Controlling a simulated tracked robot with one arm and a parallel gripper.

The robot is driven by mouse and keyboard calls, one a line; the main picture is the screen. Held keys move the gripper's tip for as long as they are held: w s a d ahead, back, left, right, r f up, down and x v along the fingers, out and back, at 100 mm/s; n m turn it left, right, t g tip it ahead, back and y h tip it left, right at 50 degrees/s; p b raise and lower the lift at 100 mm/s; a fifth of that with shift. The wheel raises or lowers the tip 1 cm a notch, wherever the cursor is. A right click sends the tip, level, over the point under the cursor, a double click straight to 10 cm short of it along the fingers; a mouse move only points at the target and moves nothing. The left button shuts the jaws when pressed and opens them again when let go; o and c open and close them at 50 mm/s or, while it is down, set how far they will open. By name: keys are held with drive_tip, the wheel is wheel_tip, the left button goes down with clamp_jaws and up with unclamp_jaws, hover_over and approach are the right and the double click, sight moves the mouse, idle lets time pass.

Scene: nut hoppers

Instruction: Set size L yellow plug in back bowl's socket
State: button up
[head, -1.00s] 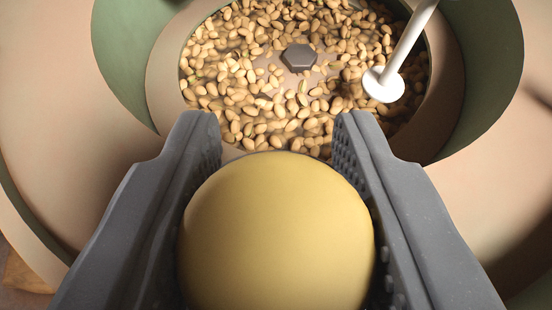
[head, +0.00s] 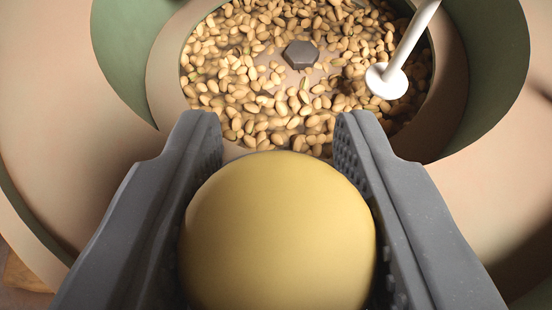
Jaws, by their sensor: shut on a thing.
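My gripper (head: 278,135) is shut on the yellow plug (head: 278,235), a large smooth rounded dome held between its two grey jaws. The plug fills the lower middle of the view. Its underside and its size mark are hidden. Beyond the jaw tips lies a bowl (head: 165,75) with a tan rim and green inner wall. A round bed of nuts lies in it. I cannot tell from this view whether it is the back bowl. A dark hexagonal piece (head: 300,55) stands in the middle of the nuts. No open socket can be made out.
A white rod with a round disc foot (head: 387,80) reaches down over the right side of the nuts (head: 235,60). Wide tan curved surfaces (head: 85,130) spread on both sides. A brown patch shows at the lower left.

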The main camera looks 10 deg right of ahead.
drive_tip(key=shift+f+b, duration=0.55)
drive_tip(key=shift+f, duration=0.15)
drive_tip(key=shift+r+p, duration=0.75)
drive_tip(key=shift+r, duration=0.1)
drive_tip(key=shift+f+b, duration=0.75)
drive_tip(key=shift+f, duration=0.05)
idle(1.0)
drive_tip(key=o, duration=0.8)
drive_tip(key=p+v, duration=0.1)
drive_tip(key=v, duration=1)
drive_tip(key=shift+p, duration=0.4)
drive_tip(key=shift+a, duration=0.1)
